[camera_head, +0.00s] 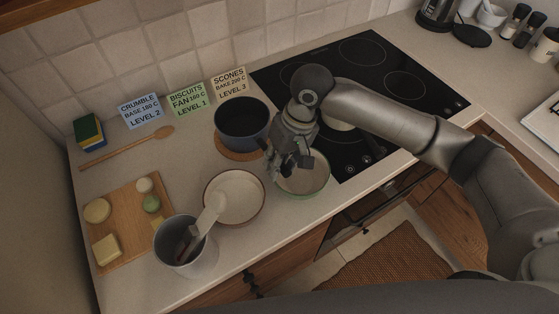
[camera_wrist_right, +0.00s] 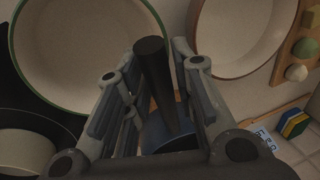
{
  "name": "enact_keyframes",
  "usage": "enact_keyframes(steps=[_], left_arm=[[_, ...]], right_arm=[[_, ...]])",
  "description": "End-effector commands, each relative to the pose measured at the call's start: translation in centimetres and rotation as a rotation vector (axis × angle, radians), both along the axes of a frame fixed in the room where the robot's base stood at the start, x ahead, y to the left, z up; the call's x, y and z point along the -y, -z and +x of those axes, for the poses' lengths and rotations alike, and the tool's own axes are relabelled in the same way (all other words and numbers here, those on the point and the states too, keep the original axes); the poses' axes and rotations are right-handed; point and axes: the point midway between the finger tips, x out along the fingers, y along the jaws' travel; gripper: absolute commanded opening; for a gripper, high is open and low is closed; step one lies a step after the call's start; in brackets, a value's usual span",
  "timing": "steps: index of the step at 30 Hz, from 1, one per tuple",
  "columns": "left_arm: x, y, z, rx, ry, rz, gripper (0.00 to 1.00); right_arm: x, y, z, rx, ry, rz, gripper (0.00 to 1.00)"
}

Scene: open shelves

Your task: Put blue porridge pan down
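The blue porridge pan (camera_head: 242,122) stands upright on a round wooden trivet (camera_head: 236,154) on the counter, left of the hob. In the right wrist view its dark handle (camera_wrist_right: 158,75) lies between the fingers of my right gripper (camera_wrist_right: 152,55), and part of its blue body (camera_wrist_right: 172,138) shows beyond. The fingers are apart, with gaps visible beside the handle. In the head view the right gripper (camera_head: 290,172) is just right of the pan, above a green-rimmed bowl; my arm and fingers hide most of the handle. My left gripper is not in view.
A green-rimmed bowl (camera_head: 303,181) and a brown-rimmed bowl (camera_head: 234,197) stand in front of the pan. A grey bucket (camera_head: 184,249), a cutting board (camera_head: 122,245) with food and a wooden spoon (camera_head: 126,148) are to the left. Recipe cards (camera_head: 187,98) lean along the wall.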

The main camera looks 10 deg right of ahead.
Motion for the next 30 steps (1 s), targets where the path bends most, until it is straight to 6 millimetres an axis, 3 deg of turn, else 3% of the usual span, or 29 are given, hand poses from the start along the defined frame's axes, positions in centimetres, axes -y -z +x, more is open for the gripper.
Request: enact_keyframes(steps=[3, 14, 17, 30], left_arm=[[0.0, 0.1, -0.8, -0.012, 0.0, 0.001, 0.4], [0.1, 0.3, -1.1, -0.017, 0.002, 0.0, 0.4], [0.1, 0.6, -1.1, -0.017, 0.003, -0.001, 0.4], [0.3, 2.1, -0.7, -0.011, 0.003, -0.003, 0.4]], right_arm=[[0.0, 0.0, 0.0, 0.0, 0.0, 0.0, 0.4], [0.1, -0.5, 0.1, 0.002, 0.0, 0.001, 0.4], [0.4, -1.7, 0.2, 0.004, 0.001, 0.001, 0.4], [2.6, -10.0, 0.4, 0.002, 0.002, 0.001, 0.4]])
